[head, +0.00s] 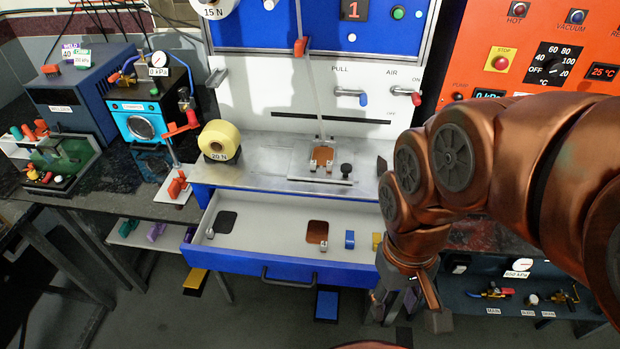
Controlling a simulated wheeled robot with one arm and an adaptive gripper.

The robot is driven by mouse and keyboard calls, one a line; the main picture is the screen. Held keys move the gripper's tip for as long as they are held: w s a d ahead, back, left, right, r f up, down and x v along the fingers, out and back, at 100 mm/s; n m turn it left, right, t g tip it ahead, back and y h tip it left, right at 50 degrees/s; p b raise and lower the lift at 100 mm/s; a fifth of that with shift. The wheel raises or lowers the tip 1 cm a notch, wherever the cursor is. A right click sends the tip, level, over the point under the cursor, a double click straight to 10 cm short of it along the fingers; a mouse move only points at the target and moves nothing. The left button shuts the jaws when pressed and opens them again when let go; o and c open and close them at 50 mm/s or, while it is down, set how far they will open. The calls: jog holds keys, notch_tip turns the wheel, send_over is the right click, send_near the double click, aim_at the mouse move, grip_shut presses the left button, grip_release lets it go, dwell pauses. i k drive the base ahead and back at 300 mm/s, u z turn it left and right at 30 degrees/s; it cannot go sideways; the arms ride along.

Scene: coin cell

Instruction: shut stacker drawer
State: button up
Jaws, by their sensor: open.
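The stacker drawer (268,243) stands pulled out of the blue and white stacker, below its metal work surface. Its blue front (342,273) carries a dark bar handle (290,277). Inside lie a dark square patch, a copper-coloured square (317,232), a blue piece (350,240) and a yellow piece (377,241) by the right end. My gripper (406,312) hangs pointing down just right of the drawer front, its fingers apart and empty. It overlaps the drawer's right end in the picture; I cannot tell whether they touch.
A blue pedal (327,305) and a yellow pedal (195,280) are on the floor below. A dark valve panel (500,285) stands right of my gripper. The floor before the drawer is mostly clear.

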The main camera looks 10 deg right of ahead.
aim_at(266, 238)
jog(key=u, duration=2)
jog(key=k, duration=0.35)
jog(key=u, duration=0.45)
